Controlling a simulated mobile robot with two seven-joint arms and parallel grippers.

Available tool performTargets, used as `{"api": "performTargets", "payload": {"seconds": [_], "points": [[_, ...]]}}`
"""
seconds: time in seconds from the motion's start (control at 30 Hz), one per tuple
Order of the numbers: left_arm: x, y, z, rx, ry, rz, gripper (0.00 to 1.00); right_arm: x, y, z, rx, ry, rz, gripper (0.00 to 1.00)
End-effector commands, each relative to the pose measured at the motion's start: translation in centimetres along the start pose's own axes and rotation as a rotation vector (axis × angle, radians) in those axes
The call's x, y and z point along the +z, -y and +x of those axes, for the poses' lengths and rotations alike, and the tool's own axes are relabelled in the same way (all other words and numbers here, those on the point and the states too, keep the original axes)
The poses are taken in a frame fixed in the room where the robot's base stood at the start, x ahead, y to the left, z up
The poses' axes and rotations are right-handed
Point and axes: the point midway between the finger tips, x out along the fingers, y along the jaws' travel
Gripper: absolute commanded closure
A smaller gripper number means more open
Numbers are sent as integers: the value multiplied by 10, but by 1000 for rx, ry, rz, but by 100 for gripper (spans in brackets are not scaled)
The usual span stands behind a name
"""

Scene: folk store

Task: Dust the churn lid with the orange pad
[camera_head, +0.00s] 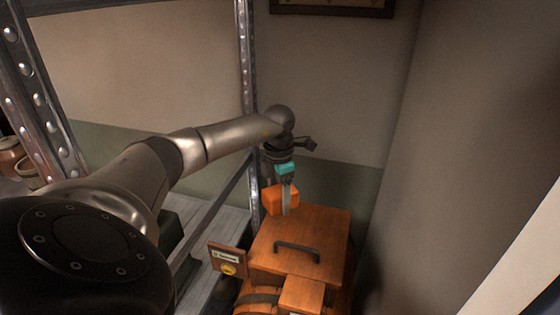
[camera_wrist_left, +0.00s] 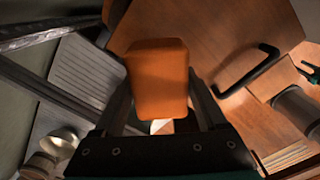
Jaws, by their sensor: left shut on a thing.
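The orange pad (camera_head: 272,201) is a block held by my left gripper (camera_head: 284,200), at the far left corner of the churn lid. In the left wrist view the orange pad (camera_wrist_left: 158,80) sits between the two fingers of the left gripper (camera_wrist_left: 162,100). The churn lid (camera_head: 324,226) is a flat brown wooden board with a dark handle (camera_head: 297,250); it also shows in the left wrist view (camera_wrist_left: 222,35). The pad overlaps the lid in the picture; I cannot tell whether they touch. My right gripper is out of view.
A small framed sign (camera_head: 227,258) with a yellow round part stands left of the lid. A metal rack post (camera_head: 246,60) rises behind my left arm. A wall (camera_head: 440,120) stands close on the right. Jars (camera_head: 12,158) sit at the far left.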

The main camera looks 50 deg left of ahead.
Motion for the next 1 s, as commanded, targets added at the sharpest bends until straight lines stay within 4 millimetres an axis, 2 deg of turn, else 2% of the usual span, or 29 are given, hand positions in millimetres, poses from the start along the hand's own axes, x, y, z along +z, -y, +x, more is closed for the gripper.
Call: {"api": "performTargets", "payload": {"seconds": [0.1,0.4,1.0], "points": [[-3,-3,-15,1,0,-3,78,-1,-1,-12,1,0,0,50],[-8,-7,-38,0,1,-7,78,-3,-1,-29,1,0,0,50],[-8,-7,-38,0,1,-7,78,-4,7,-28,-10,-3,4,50]]}}
